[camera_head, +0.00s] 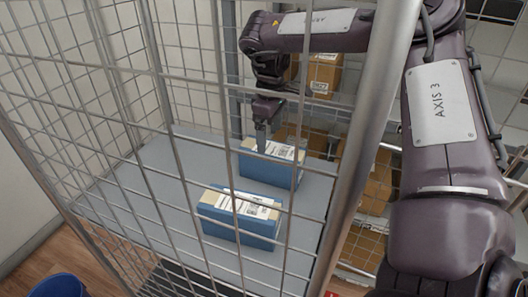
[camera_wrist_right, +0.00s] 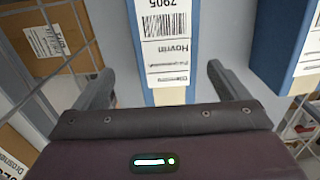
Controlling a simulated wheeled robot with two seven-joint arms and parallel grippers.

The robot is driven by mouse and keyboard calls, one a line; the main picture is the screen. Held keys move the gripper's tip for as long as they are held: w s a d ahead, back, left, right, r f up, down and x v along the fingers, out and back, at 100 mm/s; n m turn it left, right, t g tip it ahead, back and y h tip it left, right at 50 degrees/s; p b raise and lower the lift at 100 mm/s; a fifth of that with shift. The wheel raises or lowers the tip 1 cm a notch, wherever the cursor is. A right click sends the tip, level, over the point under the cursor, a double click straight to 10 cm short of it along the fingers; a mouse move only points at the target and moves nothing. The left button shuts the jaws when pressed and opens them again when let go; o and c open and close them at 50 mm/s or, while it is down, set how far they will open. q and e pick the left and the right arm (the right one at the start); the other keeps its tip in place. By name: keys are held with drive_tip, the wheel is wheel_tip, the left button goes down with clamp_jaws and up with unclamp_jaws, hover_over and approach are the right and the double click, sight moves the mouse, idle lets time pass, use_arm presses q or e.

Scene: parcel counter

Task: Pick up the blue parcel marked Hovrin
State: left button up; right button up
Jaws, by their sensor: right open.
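The blue parcel marked Hovrin (camera_wrist_right: 165,48) has a white label with a barcode and a tan tape strip. In the head view it appears to be the rear blue parcel (camera_head: 270,170) on the grey cage shelf (camera_head: 165,165). My right gripper (camera_head: 262,148) points down over that parcel, inside the wire cage. In the right wrist view the right gripper (camera_wrist_right: 160,72) is open, with one finger to each side of the Hovrin parcel in the picture. It holds nothing. Whether the fingers touch the parcel cannot be told. My left gripper is not in view.
A second blue parcel (camera_head: 240,217) lies nearer on the same shelf; it also shows in the right wrist view (camera_wrist_right: 278,45). Wire mesh panels and posts surround the shelf. Brown cartons (camera_head: 318,75) stand behind the cage. The shelf's left part is clear.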

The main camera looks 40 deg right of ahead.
drive_tip(key=f, duration=0.3)
drive_tip(key=s+f, duration=0.1)
drive_tip(key=f, duration=0.2)
drive_tip(key=shift+s+a+f, duration=0.15)
drive_tip(key=shift+s+f, duration=0.05)
drive_tip(key=shift+f, duration=0.4)
drive_tip(key=shift+w, duration=0.1)
drive_tip(key=c, duration=1.4)
